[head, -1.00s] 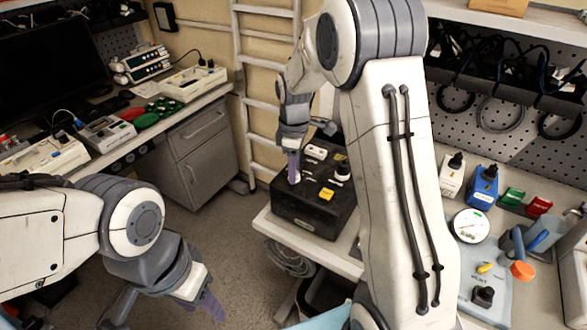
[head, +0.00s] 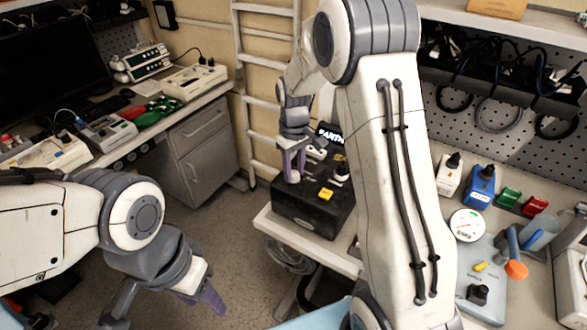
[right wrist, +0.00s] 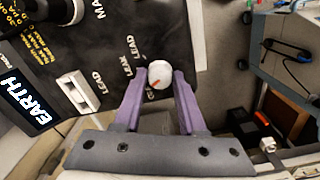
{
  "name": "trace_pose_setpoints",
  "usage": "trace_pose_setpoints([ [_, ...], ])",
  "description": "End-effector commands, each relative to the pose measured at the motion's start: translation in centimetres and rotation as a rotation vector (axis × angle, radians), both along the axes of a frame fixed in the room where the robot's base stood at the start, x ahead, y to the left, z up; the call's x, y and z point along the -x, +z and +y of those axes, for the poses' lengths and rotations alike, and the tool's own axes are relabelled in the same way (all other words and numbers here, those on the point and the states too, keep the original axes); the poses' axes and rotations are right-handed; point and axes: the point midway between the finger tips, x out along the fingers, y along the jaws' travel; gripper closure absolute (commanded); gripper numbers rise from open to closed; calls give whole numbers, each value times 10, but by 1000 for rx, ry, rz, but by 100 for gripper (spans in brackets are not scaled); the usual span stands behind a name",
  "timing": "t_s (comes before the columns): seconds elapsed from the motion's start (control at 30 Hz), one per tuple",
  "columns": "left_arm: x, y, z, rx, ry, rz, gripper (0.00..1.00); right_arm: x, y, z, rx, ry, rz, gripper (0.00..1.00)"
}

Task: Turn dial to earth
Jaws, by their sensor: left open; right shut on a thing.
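The black tester box (head: 300,208) stands on a light bench in the head view. Its white dial (right wrist: 160,74) has a red-orange pointer mark slanting to the lower left, towards a label partly hidden by a finger. My right gripper (right wrist: 160,77) is shut on the dial, one purple finger on each side; it also shows in the head view (head: 293,175). The box's display (right wrist: 24,92) is lit and reads EARTH; it shows in the head view too (head: 330,133). My left gripper (head: 203,298) is open and empty, low at the left, away from the box.
A white rocker switch (right wrist: 78,92) and a yellow button (head: 326,194) are on the box top. A grey panel (head: 485,270) with a gauge is on the right bench. Bare floor lies between the left bench and the box.

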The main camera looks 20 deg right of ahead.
Motion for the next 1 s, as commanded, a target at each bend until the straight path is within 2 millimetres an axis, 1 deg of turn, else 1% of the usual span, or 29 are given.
trace_pose_setpoints([
  [0.2, 0, 1, 0, 0, 0, 0, 50, 1, 0, 1, -1, -40, 3, 100],
  [0.6, 0, 1, 0, 0, 0, 0, 50, 1, 0, 0, -1, -45, 4, 100],
  [0.63, 0, 1, 0, 0, 0, 0, 50, 1, 0, 0, -1, -45, 4, 52],
  [0.7, 0, 1, 0, 0, 0, 0, 50, 1, 0, 0, -1, -45, 4, 30],
  [1.0, 0, 1, 0, 0, 0, 0, 50, 0, 0, 0, 1, -45, 2, 30],
])
